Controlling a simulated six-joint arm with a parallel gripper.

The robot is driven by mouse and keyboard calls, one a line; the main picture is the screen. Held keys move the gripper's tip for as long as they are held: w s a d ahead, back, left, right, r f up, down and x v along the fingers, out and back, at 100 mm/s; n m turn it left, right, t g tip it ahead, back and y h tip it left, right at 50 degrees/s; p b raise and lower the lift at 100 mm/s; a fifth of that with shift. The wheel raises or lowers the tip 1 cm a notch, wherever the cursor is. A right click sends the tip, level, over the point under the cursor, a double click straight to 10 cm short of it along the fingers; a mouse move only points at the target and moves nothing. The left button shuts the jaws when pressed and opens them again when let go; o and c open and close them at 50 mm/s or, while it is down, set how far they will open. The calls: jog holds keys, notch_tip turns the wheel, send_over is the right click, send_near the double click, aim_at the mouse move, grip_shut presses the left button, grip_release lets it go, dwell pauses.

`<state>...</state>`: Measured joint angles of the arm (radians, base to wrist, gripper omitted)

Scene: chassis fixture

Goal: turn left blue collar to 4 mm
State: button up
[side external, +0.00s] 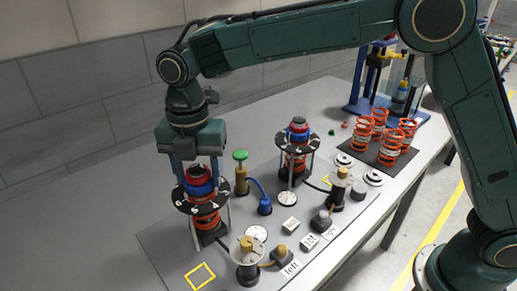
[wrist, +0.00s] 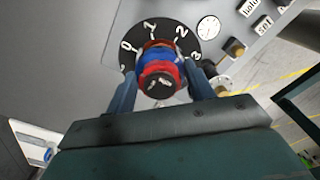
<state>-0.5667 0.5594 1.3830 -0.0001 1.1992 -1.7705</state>
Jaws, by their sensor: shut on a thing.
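The left blue collar (side external: 199,188) sits on the left orange spring unit (side external: 206,217), above a black dial plate (side external: 181,199) with white marks. My gripper (side external: 198,176) points straight down, with one finger on each side of the collar, shut on it. In the wrist view the collar (wrist: 147,56) shows between my fingers (wrist: 162,88), partly hidden by a red top (wrist: 160,72) with a black end. The dial (wrist: 193,47) there shows the numbers 0, 1, 2 and 3. I cannot tell which number the collar is set at.
A second spring unit with its own dial (side external: 312,141) stands to the right. A green-topped brass valve (side external: 241,177) and a blue fitting (side external: 265,206) stand between them. A gauge (side external: 257,233) and label blocks, one reading "left" (side external: 291,268), lie in front. Spare orange springs (side external: 393,149) stand at the back right.

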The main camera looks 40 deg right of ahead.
jog(key=m, duration=0.3)
jog(key=shift+m, duration=0.4)
jog(key=m, duration=0.3)
jog(key=shift+m, duration=0.3)
jog(key=m, duration=0.3)
jog(key=shift+m, duration=2.4)
jog(key=o, duration=0.9)
jog(key=shift+r, duration=3.45)
